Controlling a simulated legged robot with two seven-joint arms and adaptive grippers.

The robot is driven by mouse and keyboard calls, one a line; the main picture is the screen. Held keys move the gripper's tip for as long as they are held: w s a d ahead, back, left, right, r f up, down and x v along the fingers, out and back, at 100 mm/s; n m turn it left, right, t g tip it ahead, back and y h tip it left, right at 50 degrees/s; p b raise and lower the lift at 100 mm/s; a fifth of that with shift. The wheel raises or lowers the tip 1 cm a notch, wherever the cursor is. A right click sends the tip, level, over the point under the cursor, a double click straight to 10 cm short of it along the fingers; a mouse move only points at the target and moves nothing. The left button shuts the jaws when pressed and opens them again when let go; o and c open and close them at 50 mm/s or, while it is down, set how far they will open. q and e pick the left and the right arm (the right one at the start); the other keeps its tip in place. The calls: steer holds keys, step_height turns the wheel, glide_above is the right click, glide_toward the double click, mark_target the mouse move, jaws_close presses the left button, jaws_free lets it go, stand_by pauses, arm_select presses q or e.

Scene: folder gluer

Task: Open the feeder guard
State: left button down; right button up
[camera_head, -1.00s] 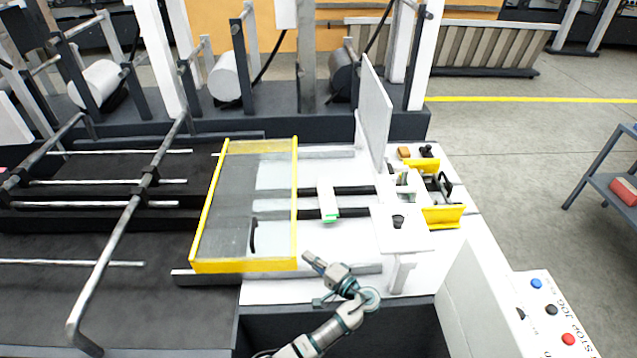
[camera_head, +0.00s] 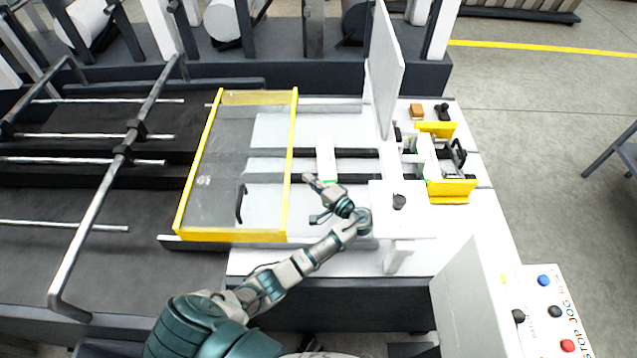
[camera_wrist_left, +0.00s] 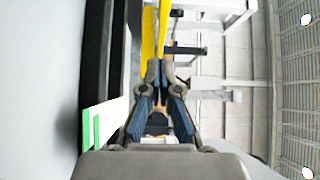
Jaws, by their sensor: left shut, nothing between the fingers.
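The feeder guard (camera_head: 287,170) is a yellow-framed clear panel lying flat over the feeder bed in the head view. A dark handle (camera_head: 240,204) stands on its panel near the front right. My left gripper (camera_head: 308,179) is just right of the guard's right yellow edge, with its fingers pointing left and away. In the left wrist view my fingertips (camera_wrist_left: 160,64) are together and empty, with a yellow frame bar (camera_wrist_left: 163,30) beyond them. I cannot tell from the views whether they touch the guard. My right gripper is out of view.
A white block with a green end (camera_head: 327,163) stands close beside the gripper; its green edge shows in the wrist view (camera_wrist_left: 104,124). A white upright plate (camera_head: 386,70) and yellow brackets (camera_head: 452,190) are to the right. A button panel (camera_head: 548,300) is at front right.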

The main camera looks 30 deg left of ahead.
mark_target(287, 169)
arm_select(q)
steer(key=x, duration=0.5)
steer(key=shift+f, duration=0.1)
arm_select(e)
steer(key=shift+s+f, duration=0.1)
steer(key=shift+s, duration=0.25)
arm_select(q)
steer(key=shift+d, duration=0.2)
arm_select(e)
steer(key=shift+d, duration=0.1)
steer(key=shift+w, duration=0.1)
arm_select(q)
steer(key=a, duration=0.1)
steer(key=s+a+p, duration=0.1)
steer(key=a+p, duration=0.1)
steer(key=shift+s+a, duration=0.25)
steer(key=shift+s, duration=0.15)
steer(key=shift+a, duration=0.1)
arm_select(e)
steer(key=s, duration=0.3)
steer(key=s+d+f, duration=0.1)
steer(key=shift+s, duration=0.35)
